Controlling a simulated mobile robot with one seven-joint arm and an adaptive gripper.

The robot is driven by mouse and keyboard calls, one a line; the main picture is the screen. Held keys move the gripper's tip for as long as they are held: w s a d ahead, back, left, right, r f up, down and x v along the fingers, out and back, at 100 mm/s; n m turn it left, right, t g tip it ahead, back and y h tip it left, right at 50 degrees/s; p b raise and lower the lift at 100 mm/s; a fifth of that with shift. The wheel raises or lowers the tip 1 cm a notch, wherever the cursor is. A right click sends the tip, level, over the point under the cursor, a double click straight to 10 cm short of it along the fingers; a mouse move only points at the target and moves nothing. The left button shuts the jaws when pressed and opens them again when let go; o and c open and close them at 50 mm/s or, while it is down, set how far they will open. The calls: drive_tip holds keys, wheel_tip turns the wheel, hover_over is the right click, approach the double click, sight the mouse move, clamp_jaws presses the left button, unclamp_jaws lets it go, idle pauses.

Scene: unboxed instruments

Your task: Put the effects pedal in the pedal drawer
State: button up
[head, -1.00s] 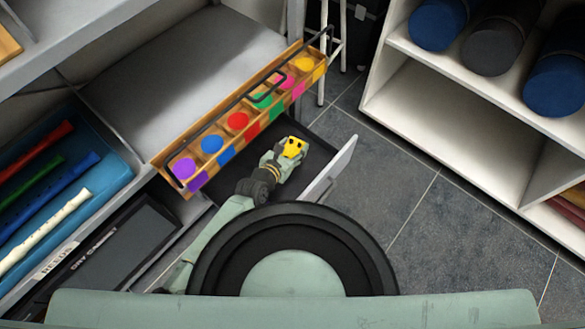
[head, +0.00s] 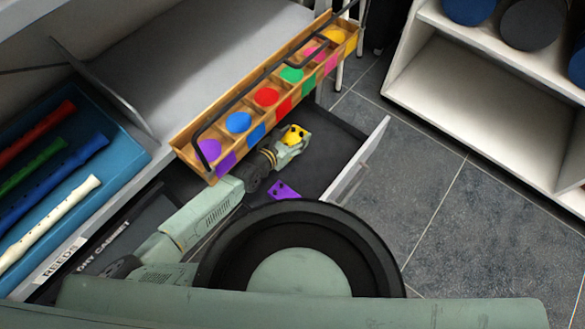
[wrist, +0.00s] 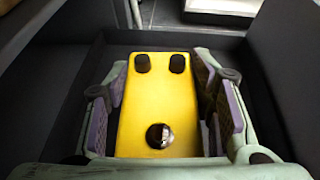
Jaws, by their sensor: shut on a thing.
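The yellow effects pedal (head: 294,134) has two black knobs and a round metal footswitch, which show in the wrist view (wrist: 158,100). My gripper (head: 291,146) is shut on it, with the purple-lined finger pads along its two long sides in the wrist view. The open drawer (head: 325,160) has a dark inside and a pale front panel. The pedal is over or inside this drawer; the gap to its floor cannot be told.
A purple pedal-like thing (head: 283,190) lies in the drawer near my base. A blue tray of recorders (head: 110,165) is at left. A white shelf (head: 480,110) stands right, past open floor.

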sight(292, 142)
drive_tip(key=shift+w+a+f+b, duration=0.15)
drive_tip(key=shift+a+f+b, duration=0.05)
drive_tip(key=shift+f+b, duration=0.25)
drive_tip(key=shift+w+a+f+b, duration=0.15)
drive_tip(key=shift+a+f+b, duration=0.05)
drive_tip(key=shift+f+b, duration=0.2)
drive_tip(key=shift+w+a+r+m+h+b, duration=0.1)
drive_tip(key=shift+w+r+m+h+b, duration=0.25)
drive_tip(key=shift+b, duration=0.55)
drive_tip(key=shift+w+f+b, duration=0.15)
drive_tip(key=shift+f+b, duration=0.2)
drive_tip(key=shift+b, duration=0.1)
wheel_tip(292, 142, down, 4)
drive_tip(key=b, duration=0.3)
drive_tip(key=shift+f, duration=0.15)
drive_tip(key=shift+f+b, duration=0.65)
drive_tip(key=shift+f, duration=1.6)
drive_tip(key=shift+f, duration=0.2)
drive_tip(key=o, duration=1.4)
drive_tip(key=shift+g, duration=0.3)
drive_tip(key=shift+c, duration=0.2)
